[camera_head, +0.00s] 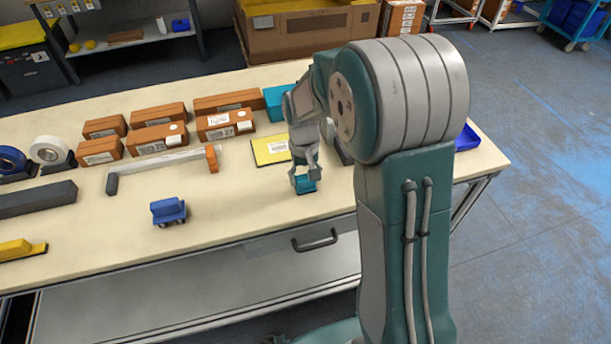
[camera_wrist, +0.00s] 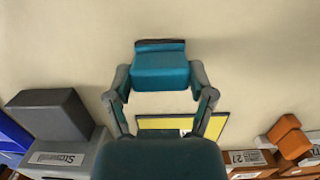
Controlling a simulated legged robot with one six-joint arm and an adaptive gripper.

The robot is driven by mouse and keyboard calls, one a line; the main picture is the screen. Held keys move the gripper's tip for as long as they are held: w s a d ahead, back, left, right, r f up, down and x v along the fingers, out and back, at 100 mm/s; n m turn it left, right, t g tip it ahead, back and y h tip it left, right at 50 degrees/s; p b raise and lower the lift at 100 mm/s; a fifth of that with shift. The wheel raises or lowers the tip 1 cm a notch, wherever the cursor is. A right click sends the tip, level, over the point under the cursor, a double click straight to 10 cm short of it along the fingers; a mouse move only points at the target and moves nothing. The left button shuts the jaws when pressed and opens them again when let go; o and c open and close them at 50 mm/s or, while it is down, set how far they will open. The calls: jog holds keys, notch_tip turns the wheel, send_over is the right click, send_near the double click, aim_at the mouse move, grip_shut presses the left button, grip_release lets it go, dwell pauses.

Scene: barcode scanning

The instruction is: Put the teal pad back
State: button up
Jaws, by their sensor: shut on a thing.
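The teal pad (camera_head: 305,185) is a small teal block with a dark strip along one edge. My gripper (camera_head: 303,176) is shut on it, near the front of the table, right of the blue object. In the wrist view, the teal pad (camera_wrist: 160,70) sits between the two fingertips of my gripper (camera_wrist: 160,82), with bare tabletop beyond it. I cannot tell whether it touches the table. A yellow flat item (camera_head: 270,149) with a white label lies just behind and left of the gripper; its edge also shows in the wrist view (camera_wrist: 180,122).
Several orange boxes (camera_head: 160,138) and a teal box (camera_head: 277,101) stand along the back. A blue object (camera_head: 168,211) and an orange-ended bar (camera_head: 165,163) lie left. A blue tray (camera_head: 467,138) is right, and a grey box (camera_wrist: 65,155) stands close by. The front-middle tabletop is clear.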

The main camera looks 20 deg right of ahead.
jog(key=o, duration=1.2)
jog(key=shift+f, duration=0.1)
jog(key=shift+c, duration=0.2)
notch_tip(320, 180, up, 11)
jog(key=w, duration=0.1)
jog(key=s+r+t, duration=0.3)
jog(key=s+r, duration=0.1)
jog(key=s, duration=0.7)
jog(key=s+r+t, duration=0.4)
jog(key=s, duration=0.7)
